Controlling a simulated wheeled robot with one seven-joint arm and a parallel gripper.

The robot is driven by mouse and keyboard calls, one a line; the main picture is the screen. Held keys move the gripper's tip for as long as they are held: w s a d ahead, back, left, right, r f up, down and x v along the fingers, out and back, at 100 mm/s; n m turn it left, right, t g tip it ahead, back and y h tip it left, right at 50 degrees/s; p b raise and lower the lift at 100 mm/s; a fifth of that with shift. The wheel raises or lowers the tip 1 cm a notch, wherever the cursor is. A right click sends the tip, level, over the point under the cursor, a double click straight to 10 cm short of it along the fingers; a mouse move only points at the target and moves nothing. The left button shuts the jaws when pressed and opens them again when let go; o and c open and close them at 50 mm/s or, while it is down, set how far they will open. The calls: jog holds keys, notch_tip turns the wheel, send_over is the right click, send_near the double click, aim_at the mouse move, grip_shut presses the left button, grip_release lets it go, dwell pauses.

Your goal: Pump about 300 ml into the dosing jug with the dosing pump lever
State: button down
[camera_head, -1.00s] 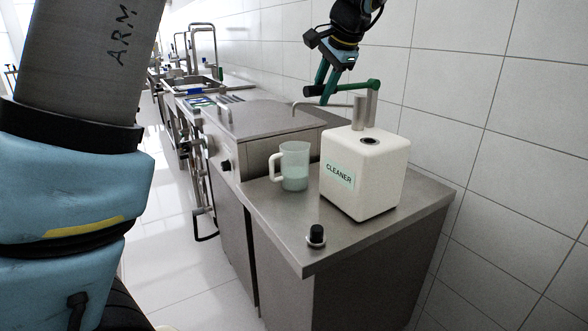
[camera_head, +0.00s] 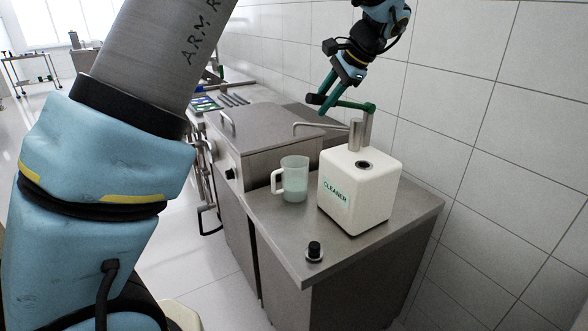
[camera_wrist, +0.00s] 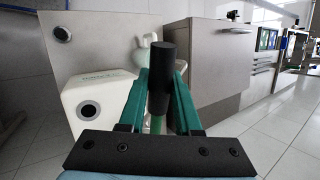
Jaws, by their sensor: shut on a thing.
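The white dosing pump box (camera_head: 345,205), labelled CLEANER, stands on the steel counter. Its green lever (camera_head: 355,105) pivots on top of a post and slopes slightly up to the left. My gripper (camera_head: 322,100) is shut around the black grip at the lever's end. In the wrist view the black grip (camera_wrist: 162,75) stands between my green fingers. The thin metal spout (camera_head: 312,125) reaches left above the dosing jug (camera_head: 295,182). The jug is translucent, upright, with its handle to the left and pale green liquid inside. I cannot read its level exactly.
A black knob (camera_head: 314,250) sits near the counter's front edge. A raised steel unit (camera_head: 265,130) stands behind the jug. The tiled wall (camera_head: 470,130) closes the right side. Open floor (camera_head: 215,260) lies left of the counter.

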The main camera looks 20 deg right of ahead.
jog(key=shift+w+d+r+m+y+p, duration=0.1)
jog(key=shift+d+r+y+p, duration=0.35)
jog(key=shift+p, duration=0.75)
jog(key=shift+s+r+m+y+p, duration=0.1)
jog(key=shift+r+y+p, duration=0.1)
jog(key=shift+r+p, duration=0.75)
jog(key=shift+w+d+r+m+y+p, duration=0.1)
jog(key=shift+d+r+y+p, duration=0.25)
jog(key=shift+p, duration=1.05)
jog(key=shift+r+p, duration=0.2)
jog(key=shift+p, duration=0.15)
jog(key=shift+w+d+y+b, duration=0.1)
jog(key=shift+d+y+b, duration=0.15)
jog(key=shift+y+b, duration=0.2)
jog(key=shift+r, duration=0.4)
